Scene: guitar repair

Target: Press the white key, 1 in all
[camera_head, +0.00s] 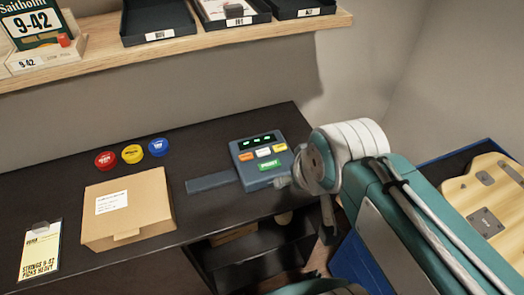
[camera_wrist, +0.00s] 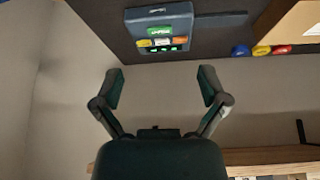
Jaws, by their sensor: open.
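The grey keypad device (camera_head: 244,147) sits on the dark desk in the head view, with a small display and coloured keys. Its white key (camera_head: 263,152) is in the middle of the row, between an orange key (camera_head: 245,156) and a yellow key (camera_head: 279,148); a green key (camera_head: 269,165) lies in front. In the wrist view the device appears upside down at the top, and the white key (camera_wrist: 162,42) shows between my fingers' lines, beyond them. My gripper (camera_wrist: 161,80) is open and empty, apart from the keys. In the head view my arm hides most of it.
A flat grey bar (camera_head: 212,183) extends left from the device. A cardboard box (camera_head: 150,200) and red, yellow and blue round tins (camera_head: 132,154) stand left on the desk. A wooden shelf (camera_head: 210,38) with dark trays runs above. A guitar body (camera_head: 480,200) lies at right.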

